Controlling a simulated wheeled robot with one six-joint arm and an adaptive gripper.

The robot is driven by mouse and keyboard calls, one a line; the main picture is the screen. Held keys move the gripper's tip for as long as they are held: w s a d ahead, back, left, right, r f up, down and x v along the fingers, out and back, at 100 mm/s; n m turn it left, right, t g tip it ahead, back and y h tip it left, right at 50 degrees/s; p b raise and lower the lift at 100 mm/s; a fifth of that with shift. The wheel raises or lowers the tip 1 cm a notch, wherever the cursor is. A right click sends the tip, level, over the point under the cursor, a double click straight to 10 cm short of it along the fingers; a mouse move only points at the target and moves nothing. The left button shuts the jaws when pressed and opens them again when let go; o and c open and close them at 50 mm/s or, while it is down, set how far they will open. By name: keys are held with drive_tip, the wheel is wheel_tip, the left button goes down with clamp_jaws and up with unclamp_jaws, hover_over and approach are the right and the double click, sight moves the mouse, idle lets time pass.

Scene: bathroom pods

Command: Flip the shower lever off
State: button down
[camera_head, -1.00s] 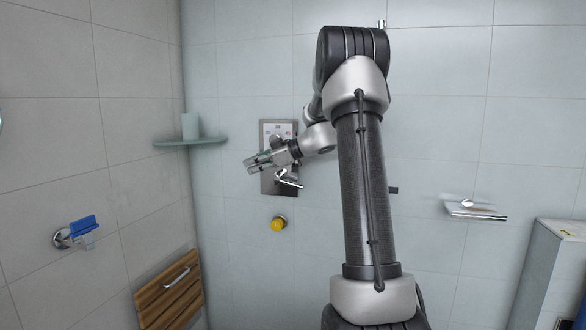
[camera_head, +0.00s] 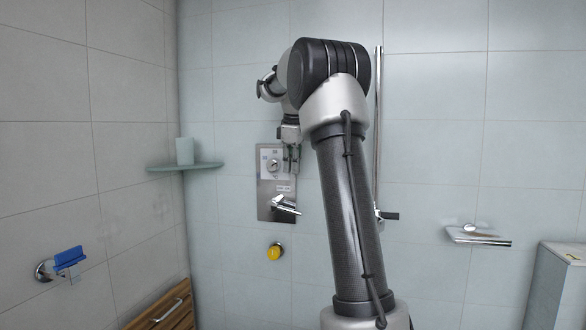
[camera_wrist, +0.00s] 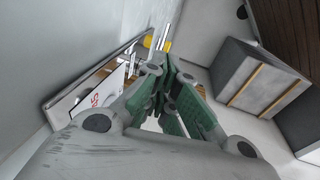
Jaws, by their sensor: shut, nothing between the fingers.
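The shower lever (camera_head: 284,205) is a chrome handle on the lower part of a metal wall plate (camera_head: 265,212). It sticks out from the plate, its end tilted slightly down to the right. My gripper (camera_head: 290,168) points down in front of the plate's upper right part, above the lever, with a visible gap between them. It is shut and empty. In the wrist view, the green-padded fingers (camera_wrist: 168,65) run along the plate (camera_wrist: 62,102), which is on the left. A chrome part shows beyond the fingertips there, but I cannot tell whether it is the lever.
A yellow button (camera_head: 274,252) is on the wall below. A vertical rail (camera_head: 378,120) stands right of the plate, partly behind my arm. A corner shelf (camera_head: 186,167) holds a cup (camera_head: 185,150) on the left.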

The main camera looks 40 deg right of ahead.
sight(291, 210)
drive_tip(key=x, duration=1.2)
drive_tip(key=shift+r, duration=0.1)
drive_tip(key=shift+s+d, duration=0.1)
